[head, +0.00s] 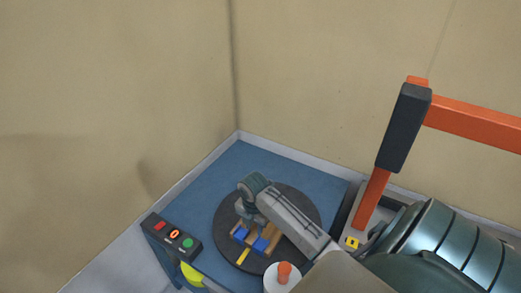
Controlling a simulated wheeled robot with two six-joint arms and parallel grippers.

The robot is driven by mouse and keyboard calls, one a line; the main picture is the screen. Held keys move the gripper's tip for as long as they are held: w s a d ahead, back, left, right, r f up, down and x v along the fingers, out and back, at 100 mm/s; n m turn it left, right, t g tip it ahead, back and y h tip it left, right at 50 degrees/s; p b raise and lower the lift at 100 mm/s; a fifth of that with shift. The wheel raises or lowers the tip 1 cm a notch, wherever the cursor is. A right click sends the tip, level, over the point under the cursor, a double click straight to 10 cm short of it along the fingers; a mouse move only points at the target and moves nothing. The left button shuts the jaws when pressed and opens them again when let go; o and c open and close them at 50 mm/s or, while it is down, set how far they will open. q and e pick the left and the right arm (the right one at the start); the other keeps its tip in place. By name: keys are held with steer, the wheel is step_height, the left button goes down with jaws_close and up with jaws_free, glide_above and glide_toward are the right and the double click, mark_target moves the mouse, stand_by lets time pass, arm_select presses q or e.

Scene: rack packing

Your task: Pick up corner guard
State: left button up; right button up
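My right gripper (246,212) is over the turntable (299,201), pointing down close to a small load of blue blocks (260,245) on a wooden pallet (274,239). Its fingertips are small and partly covered, so I cannot tell whether they are open or hold anything. A thin yellow strip (243,256) shows at the near side of the load. A small yellow piece (352,243) with a dark mark sits in the grey tray area to the right. I cannot tell which of these, if either, is the corner guard. My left gripper is not in view.
An orange post (371,200) with a black block (404,128) and an orange crossbar (475,123) rises at the right. A button box (173,238) is at the table's left edge. A white cylinder with an orange top (285,272) stands in front. The blue tabletop's (252,160) back is clear.

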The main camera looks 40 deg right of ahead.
mark_target(256, 239)
steer(key=shift+s+a+f, duration=0.15)
steer(key=shift+f, duration=0.65)
steer(key=f+p, duration=0.1)
steer(key=f, duration=0.1)
steer(key=d+f, duration=0.1)
steer(key=f, duration=0.2)
steer(key=shift+p, duration=0.4)
steer(key=shift+w+f, duration=0.2)
steer(key=shift+f, duration=0.15)
steer(key=shift+c, duration=0.2)
jaws_close()
